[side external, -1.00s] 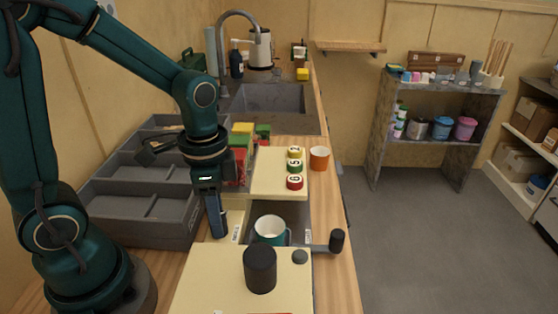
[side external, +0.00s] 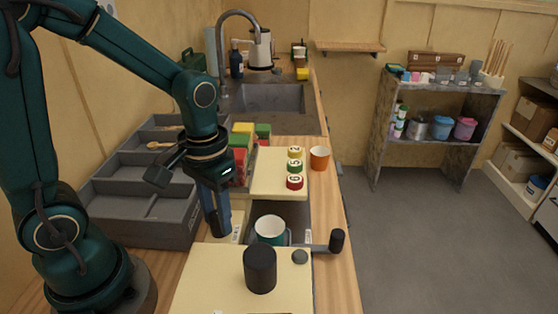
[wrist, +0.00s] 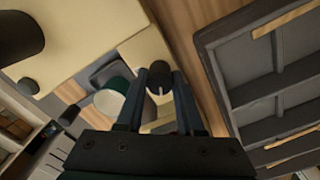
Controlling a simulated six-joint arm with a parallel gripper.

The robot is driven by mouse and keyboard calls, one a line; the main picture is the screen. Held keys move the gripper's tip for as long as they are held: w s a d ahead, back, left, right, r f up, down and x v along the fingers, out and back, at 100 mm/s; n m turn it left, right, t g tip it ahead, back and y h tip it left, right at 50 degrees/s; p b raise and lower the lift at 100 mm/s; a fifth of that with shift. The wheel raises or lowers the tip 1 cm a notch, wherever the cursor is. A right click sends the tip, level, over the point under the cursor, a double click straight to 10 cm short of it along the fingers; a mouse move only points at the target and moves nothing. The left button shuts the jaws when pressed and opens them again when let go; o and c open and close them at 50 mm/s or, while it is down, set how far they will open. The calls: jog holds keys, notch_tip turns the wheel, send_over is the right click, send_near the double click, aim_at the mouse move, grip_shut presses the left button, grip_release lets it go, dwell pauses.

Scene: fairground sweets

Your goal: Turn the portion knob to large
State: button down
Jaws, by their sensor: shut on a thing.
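The portion knob (wrist: 158,84) is dark and round with a white pointer line. In the wrist view it sits between the two fingers of my gripper (wrist: 159,77), which is shut on it. In the side view my gripper (side external: 219,228) points down at the cream machine, left of the teal cup, and its fingers hide the knob. The size labels around the knob cannot be read.
A teal cup (side external: 270,228) stands in the bay right of my gripper; a black cylinder (side external: 260,268) stands on the cream top in front. A black-ended lever (side external: 337,240) sticks out right. A grey compartment tray (side external: 150,232) lies left.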

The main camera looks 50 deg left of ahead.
dwell(0.4)
jog(key=shift+w, duration=0.1)
jog(key=c, duration=0.5)
grip_release()
jog(key=shift+c, duration=0.2)
jog(key=shift+r, duration=2.6)
jog(key=shift+d+r, duration=0.1)
jog(key=shift+r, duration=0.25)
jog(key=shift+s+d+r+m+t, duration=0.3)
jog(key=shift+s+r+t, duration=0.25)
jog(key=shift+s+t, duration=0.3)
jog(key=shift+s+d+r+m+t, duration=0.15)
jog(key=shift+s+r+m+t, duration=0.4)
jog(key=shift+t, duration=0.45)
jog(key=shift+s+d+r+m+t, duration=0.25)
jog(key=shift+s+r+t, duration=0.3)
jog(key=shift+s+t, duration=0.35)
